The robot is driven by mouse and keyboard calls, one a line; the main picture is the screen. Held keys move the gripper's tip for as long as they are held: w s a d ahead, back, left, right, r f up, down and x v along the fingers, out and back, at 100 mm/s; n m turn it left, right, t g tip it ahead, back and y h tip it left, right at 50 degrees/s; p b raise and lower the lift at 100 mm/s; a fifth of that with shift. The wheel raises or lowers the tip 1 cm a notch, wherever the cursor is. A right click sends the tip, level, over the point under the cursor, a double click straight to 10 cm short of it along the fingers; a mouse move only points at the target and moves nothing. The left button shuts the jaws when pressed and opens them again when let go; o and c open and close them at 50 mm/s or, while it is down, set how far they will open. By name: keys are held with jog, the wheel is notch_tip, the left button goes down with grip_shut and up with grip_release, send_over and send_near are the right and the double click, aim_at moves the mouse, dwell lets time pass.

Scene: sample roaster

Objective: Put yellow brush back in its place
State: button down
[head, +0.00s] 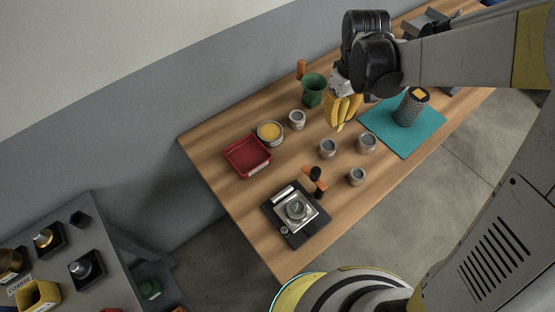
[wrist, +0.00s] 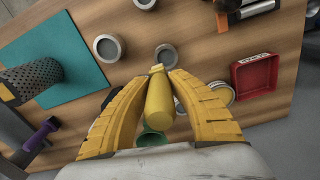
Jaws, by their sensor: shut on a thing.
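My gripper (head: 345,108) has yellow ribbed fingers and hangs above the wooden table in the head view. It is shut on the yellow brush (wrist: 160,97), which shows between the fingers in the wrist view as a smooth yellow handle with a narrower end. In the head view the brush (head: 340,127) is mostly hidden among the fingers, with a tip showing below them. Its bristles cannot be made out. A green cup (head: 313,90) stands on the table left of my gripper; part of it shows behind the brush in the wrist view (wrist: 151,138).
Several small grey jars (head: 328,148) stand near my gripper. A teal mat (head: 407,143) bears a dark perforated cylinder (head: 411,107). A red tray (head: 248,157), a tin with yellow contents (head: 270,132) and a scale (head: 296,210) are leftward. A grey side table (head: 55,265) holds a yellow bin (head: 40,297).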

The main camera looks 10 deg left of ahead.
jog(key=s+a+f+b, duration=0.1)
jog(key=s+a+f, duration=0.1)
jog(key=a, duration=0.1)
jog(key=s+a+f+b, duration=0.1)
jog(key=s+a+f, duration=0.1)
jog(key=a, duration=0.1)
jog(key=s+a+f+b, duration=0.1)
jog(key=s+a+f, duration=0.1)
jog(key=shift+a+f+b, duration=0.35)
jog(key=shift+a, duration=0.05)
jog(key=shift+a+f+b, duration=0.1)
jog(key=shift+f+b, duration=0.9)
jog(key=shift+f, duration=0.95)
jog(key=shift+f, duration=0.15)
jog(key=c, duration=1.3)
grip_release()
jog(key=shift+o, duration=0.2)
